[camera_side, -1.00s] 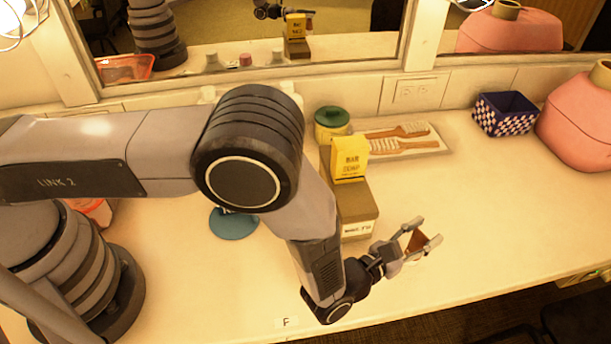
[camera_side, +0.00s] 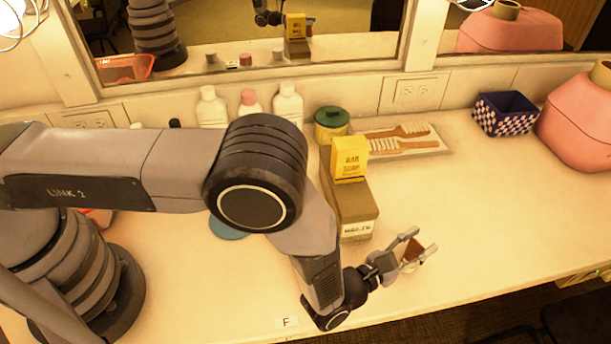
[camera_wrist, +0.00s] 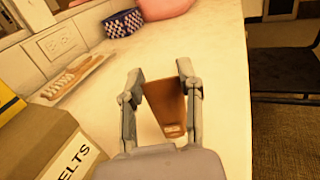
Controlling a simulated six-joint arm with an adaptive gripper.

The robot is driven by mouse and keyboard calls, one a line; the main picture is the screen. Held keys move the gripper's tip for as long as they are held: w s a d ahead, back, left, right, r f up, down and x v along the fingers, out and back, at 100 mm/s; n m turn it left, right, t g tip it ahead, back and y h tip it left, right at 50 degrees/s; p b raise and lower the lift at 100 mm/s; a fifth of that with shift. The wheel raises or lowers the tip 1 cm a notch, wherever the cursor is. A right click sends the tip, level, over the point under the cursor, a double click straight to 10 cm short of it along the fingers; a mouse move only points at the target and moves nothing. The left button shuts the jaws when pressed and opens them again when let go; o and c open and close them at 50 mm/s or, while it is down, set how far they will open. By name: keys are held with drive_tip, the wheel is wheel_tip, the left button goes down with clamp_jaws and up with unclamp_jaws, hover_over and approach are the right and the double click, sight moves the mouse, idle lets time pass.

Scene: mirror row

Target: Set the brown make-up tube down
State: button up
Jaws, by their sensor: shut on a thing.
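The brown make-up tube (camera_side: 413,250) is between the fingers of my gripper (camera_side: 420,240), over the front part of the counter, right of the cardboard box. In the wrist view the brown tube (camera_wrist: 165,104) is held between the two grey fingers of my gripper (camera_wrist: 160,85), its wide flat end pointing away and a small pale label near its lower end. My gripper is shut on it. A pale part shows below the tube in the side view; I cannot tell whether the tube touches the counter (camera_side: 480,215).
A cardboard box (camera_side: 352,212) with a yellow soap box (camera_side: 349,158) on it stands left of my gripper. Brushes on a tray (camera_side: 438,149), a green-lidded jar (camera_side: 331,122), a checkered basket (camera_side: 504,113) and a pink vase (camera_side: 582,122) stand behind. The counter's front edge (camera_side: 500,292) is close.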

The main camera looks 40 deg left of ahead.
drive_tip(key=shift+f, duration=0.45)
drive_tip(key=o, duration=1.1)
drive_tip(key=shift+s, duration=0.1)
